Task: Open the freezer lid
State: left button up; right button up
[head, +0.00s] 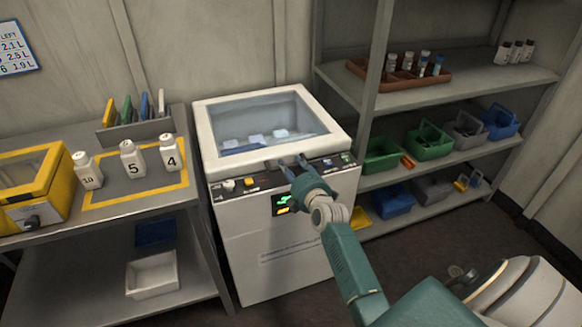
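The freezer (285,245) is a white chest with a control panel and a small green display on its front. Its lid (207,130) has a white frame and a clear window, and it looks closed. Blue and white items show dimly through the window. My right gripper (292,163) is at the middle of the lid's front edge, with its two dark fingers spread apart. Whether the fingers touch the lid or a handle there I cannot tell. My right arm hides part of the freezer's front right side. My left gripper is not in view.
A bench (130,200) on the left holds a yellow box (30,185), numbered white bottles (132,160) and a rack of coloured panels (135,125). A grey shelf unit (470,85) with vials and coloured caddies stands close on the right. Floor shows in front of the shelves.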

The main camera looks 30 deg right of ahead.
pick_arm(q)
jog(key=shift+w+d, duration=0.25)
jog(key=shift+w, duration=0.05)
pick_arm(e)
jog(key=shift+w+d, duration=0.1)
jog(key=shift+w, duration=0.2)
